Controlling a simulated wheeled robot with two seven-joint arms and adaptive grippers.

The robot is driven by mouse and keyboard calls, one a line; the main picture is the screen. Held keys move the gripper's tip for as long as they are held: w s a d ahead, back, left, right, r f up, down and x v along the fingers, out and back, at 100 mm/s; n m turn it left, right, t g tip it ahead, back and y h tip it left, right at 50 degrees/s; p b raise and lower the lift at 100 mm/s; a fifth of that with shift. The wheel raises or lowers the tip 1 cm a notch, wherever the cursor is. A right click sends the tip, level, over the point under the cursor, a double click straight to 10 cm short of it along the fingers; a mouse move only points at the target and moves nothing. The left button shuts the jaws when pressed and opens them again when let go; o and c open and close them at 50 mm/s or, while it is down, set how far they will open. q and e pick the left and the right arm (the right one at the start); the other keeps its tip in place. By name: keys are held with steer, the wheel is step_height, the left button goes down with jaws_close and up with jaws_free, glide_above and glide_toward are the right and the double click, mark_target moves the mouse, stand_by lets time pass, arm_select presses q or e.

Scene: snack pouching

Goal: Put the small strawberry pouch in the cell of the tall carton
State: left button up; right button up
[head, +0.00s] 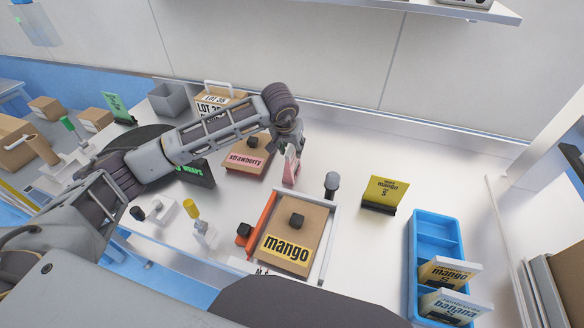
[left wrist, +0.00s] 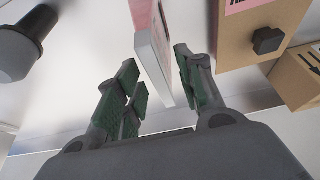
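A pink and white pouch (head: 291,170) stands on the table right of the strawberry box; its print is too small to read. My left gripper (head: 290,148) is over its top. In the left wrist view the pouch (left wrist: 151,50) is between the spread green-padded fingers (left wrist: 158,82), close to the right finger, with a clear gap on the left. The pink-labelled strawberry box (head: 248,158) has a black knob on its lid. A cardboard carton marked LOT 35 (head: 210,108) stands at the back; I cannot tell whether it is the tall carton. My right gripper is out of view.
A mango box (head: 310,235) with a black knob sits in front. A dark round-headed post (head: 331,183) stands right of the pouch. A yellow mango pouch (head: 385,192) stands further right. A blue tray (head: 437,220) holds mango and banana pouches. The table between is clear.

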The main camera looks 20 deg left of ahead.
arm_select(q)
steer(key=shift+f, duration=0.1)
stand_by(0.5)
jaws_close()
stand_by(0.3)
